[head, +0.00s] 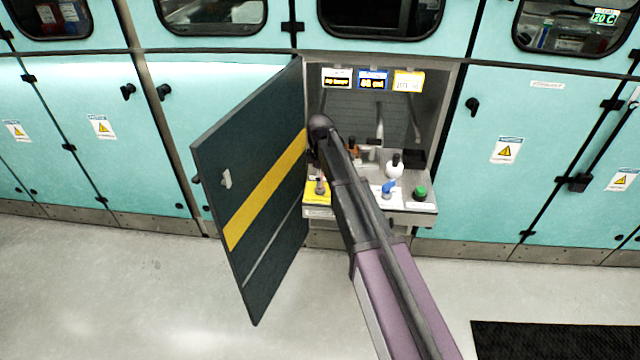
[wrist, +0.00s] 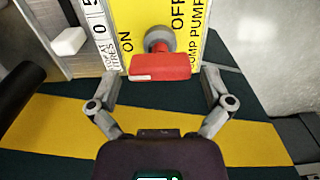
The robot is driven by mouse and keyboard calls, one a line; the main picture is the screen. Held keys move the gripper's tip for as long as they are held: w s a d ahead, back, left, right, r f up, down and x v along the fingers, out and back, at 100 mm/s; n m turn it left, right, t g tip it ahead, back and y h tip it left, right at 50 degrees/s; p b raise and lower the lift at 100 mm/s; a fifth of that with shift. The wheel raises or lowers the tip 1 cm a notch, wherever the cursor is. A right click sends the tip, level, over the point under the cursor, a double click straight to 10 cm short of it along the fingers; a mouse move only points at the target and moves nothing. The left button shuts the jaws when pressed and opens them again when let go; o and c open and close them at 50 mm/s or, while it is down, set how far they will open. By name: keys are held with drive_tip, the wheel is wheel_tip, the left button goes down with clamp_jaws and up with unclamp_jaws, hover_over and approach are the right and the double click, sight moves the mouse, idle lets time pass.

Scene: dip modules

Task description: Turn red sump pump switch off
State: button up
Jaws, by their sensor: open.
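In the wrist view the red sump pump switch (wrist: 160,67) is a red handle on a round grey base. It sits on a yellow plate (wrist: 140,15) marked ON at the left and OFF at the right. The handle points down towards my gripper, between the two words. My gripper (wrist: 161,82) is open, with one finger on each side of the red handle; I cannot tell whether either touches it. In the head view the yellow plate (head: 317,212) shows at the lower left of the open cabinet, and my arm hides most of my gripper.
The open dark door (head: 255,190) with a yellow stripe stands left of my arm. A blue switch (head: 389,187), a green button (head: 420,192) and a white knob (head: 394,170) are on the panel to the right. The floor in front is mostly clear.

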drive_tip(key=shift+f, duration=0.45)
drive_tip(key=shift+b, duration=0.3)
drive_tip(key=shift+c, duration=0.2)
drive_tip(key=c, duration=0.9)
